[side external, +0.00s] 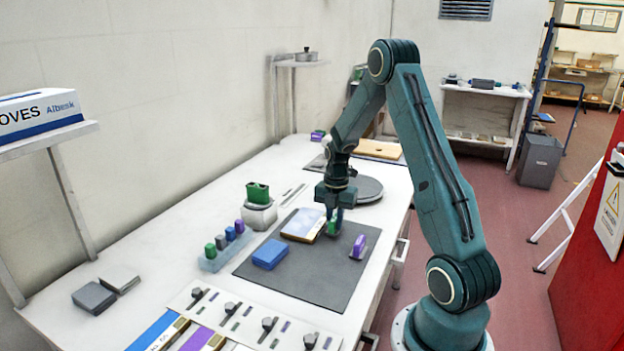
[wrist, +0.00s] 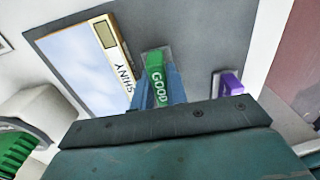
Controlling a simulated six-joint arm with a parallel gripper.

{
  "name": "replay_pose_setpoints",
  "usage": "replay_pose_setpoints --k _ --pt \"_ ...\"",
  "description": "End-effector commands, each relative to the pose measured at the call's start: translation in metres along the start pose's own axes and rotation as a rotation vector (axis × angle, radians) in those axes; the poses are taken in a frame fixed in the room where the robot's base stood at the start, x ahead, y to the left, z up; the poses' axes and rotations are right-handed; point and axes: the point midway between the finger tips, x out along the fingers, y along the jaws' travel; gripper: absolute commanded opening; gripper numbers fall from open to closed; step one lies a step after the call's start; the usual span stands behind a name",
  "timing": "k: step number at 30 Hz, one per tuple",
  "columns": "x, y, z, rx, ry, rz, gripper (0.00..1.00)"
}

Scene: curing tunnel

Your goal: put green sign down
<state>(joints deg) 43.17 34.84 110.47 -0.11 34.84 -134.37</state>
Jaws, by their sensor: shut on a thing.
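The green sign (wrist: 156,78), lettered "GOOD", shows upright between the blue fingers in the wrist view, with a pale clear base at its far end. In the side view the green sign (side external: 332,228) is partly hidden by the fingers. My gripper (side external: 336,212) points down over the dark grey mat (side external: 300,285) and is shut on the sign. The sign is at or just above the mat, between the picture panel and the purple sign; I cannot tell if its base touches.
The panel marked "SHINY" (side external: 303,225) lies left of the sign. The purple sign (side external: 358,247) stands to the right, and a blue block (side external: 270,254) lies nearer the front. A peg rack (side external: 212,264) and a white block with a green top (side external: 262,217) stand left. The mat's front is clear.

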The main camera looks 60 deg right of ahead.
Motion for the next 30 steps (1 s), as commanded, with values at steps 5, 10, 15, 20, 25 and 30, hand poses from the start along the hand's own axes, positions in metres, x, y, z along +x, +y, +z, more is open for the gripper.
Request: replay_pose_setpoints --k 5,10,15,20,25,30 --pt "0.0079 -0.0001 -0.0001 0.0 0.0 0.0 0.0" --pt "0.0075 0.0 0.0 0.0 -0.001 0.001 0.0" --pt "0.01 -0.0001 -0.0001 0.0 0.0 0.0 0.0" --pt "0.0105 -0.0001 -0.0001 0.0 0.0 0.0 0.36" --pt "0.0104 0.0 0.0 0.0 0.0 0.0 0.37" --pt "0.0096 0.0001 0.0001 0.0 -0.001 0.001 0.37"
